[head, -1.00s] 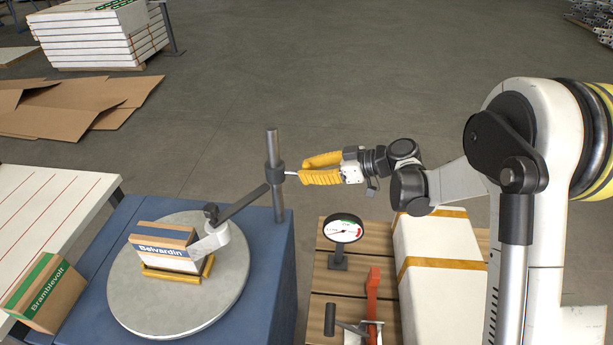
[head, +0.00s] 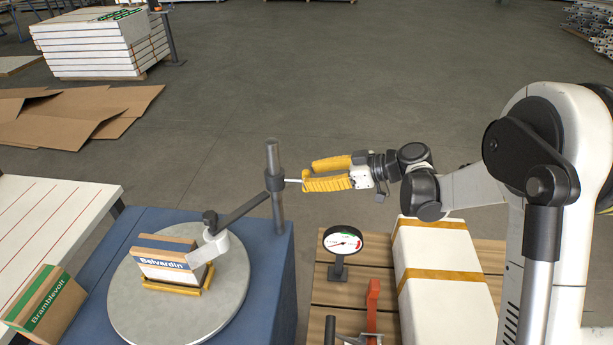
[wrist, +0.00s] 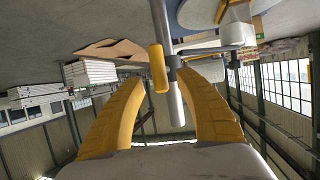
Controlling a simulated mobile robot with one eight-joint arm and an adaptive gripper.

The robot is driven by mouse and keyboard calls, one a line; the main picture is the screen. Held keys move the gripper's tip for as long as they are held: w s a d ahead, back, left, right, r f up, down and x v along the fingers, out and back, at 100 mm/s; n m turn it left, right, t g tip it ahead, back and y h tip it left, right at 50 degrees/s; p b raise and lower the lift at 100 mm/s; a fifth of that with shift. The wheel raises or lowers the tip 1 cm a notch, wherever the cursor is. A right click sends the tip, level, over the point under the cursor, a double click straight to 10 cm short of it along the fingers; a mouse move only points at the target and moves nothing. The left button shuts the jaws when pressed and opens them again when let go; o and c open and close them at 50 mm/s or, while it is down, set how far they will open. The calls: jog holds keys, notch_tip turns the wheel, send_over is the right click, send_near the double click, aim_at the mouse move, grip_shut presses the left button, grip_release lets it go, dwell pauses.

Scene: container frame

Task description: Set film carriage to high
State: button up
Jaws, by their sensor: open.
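The film carriage is a dark collar (head: 275,180) on an upright grey post (head: 272,155). A dark arm (head: 242,208) slopes down-left from it to a pale film head (head: 215,242) beside the Belvardin box (head: 170,262). A short pale handle (head: 293,180) points right from the collar towards my gripper (head: 308,175). My yellow fingers are open.
The Belvardin box stands on a round grey turntable (head: 130,315) on a blue base. A dial gauge (head: 343,240), an orange-red upright piece (head: 373,305) and a white strapped box (head: 438,248) are on the wooden pallet to the right. Floor behind the post is clear.

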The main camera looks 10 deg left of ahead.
jog(key=v, duration=0.9)
jog(key=shift+d, duration=0.4)
jog(key=shift+s+r, duration=0.1)
jog(key=shift+r, duration=0.05)
jog(key=s+d+r+m+t+h, duration=0.1)
jog(key=s+d+m+h, duration=0.5)
jog(key=s, duration=0.6)
jog(key=s+d+r+m+t+h, duration=0.1)
jog(key=s+d+m+t+h, duration=0.3)
jog(key=s+d+m+h, duration=0.3)
jog(key=s+d+m, duration=0.3)
jog(key=s+d, duration=0.2)
jog(key=d, duration=0.1)
jog(key=shift+s, duration=0.25)
jog(key=shift+r, duration=0.1)
